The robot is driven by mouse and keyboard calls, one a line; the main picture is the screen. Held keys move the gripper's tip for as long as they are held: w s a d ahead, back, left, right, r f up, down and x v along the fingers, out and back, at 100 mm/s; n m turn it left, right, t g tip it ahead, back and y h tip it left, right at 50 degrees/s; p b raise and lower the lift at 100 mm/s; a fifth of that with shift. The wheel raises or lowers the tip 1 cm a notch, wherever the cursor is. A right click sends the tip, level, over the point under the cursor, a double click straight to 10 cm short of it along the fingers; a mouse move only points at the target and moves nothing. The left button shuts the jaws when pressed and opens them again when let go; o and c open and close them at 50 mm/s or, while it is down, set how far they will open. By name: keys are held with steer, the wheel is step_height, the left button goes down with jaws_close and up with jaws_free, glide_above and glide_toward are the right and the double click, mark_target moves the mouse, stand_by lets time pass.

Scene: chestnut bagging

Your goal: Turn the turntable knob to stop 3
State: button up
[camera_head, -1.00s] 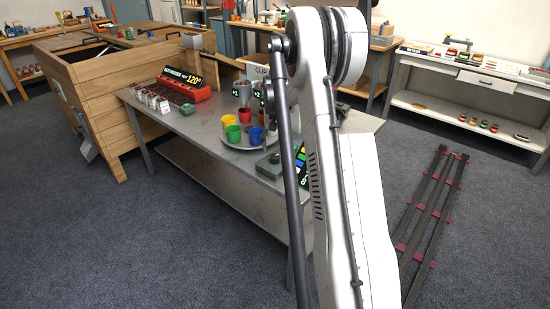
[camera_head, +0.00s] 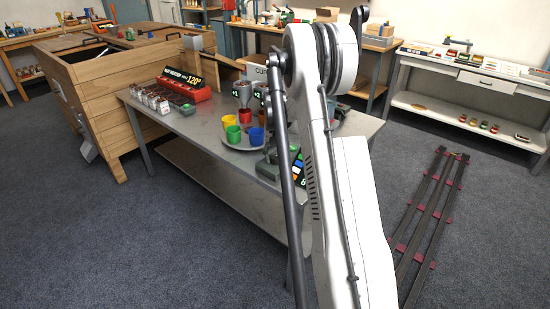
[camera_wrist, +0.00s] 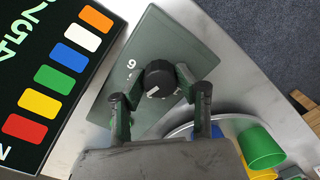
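The dark round turntable knob (camera_wrist: 160,77) sits on a grey-green box in the wrist view. A pale pointer mark on it faces the lower left. White marks are printed around it; one reads like a 9 or an upside-down 6, and others are partly covered. My gripper (camera_wrist: 160,83) has its fingers on opposite sides of the knob, with what look like small gaps. The round pale turntable (camera_head: 235,147) carries coloured cups and stands on the grey table in the head view; its rim (camera_wrist: 181,129) shows at the wrist view's lower right. My arm hides much of the knob area in the head view.
A black panel with coloured blocks (camera_wrist: 66,55) lies beside the knob box. A yellow cup (camera_head: 233,134) and a green cup (camera_wrist: 262,148) stand on the turntable. Metal funnels (camera_head: 243,92) stand behind. A red display reading 120° (camera_head: 184,82) is at the table's back left.

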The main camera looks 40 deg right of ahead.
steer(key=c, duration=0.3)
steer(key=shift+n, duration=0.4)
steer(key=shift+n+b, duration=1)
steer(key=shift+n, duration=0.2)
steer(key=shift+n+b, duration=0.5)
steer(key=shift+n, duration=0.7)
steer(key=o, duration=1.1)
steer(key=shift+o, duration=0.2)
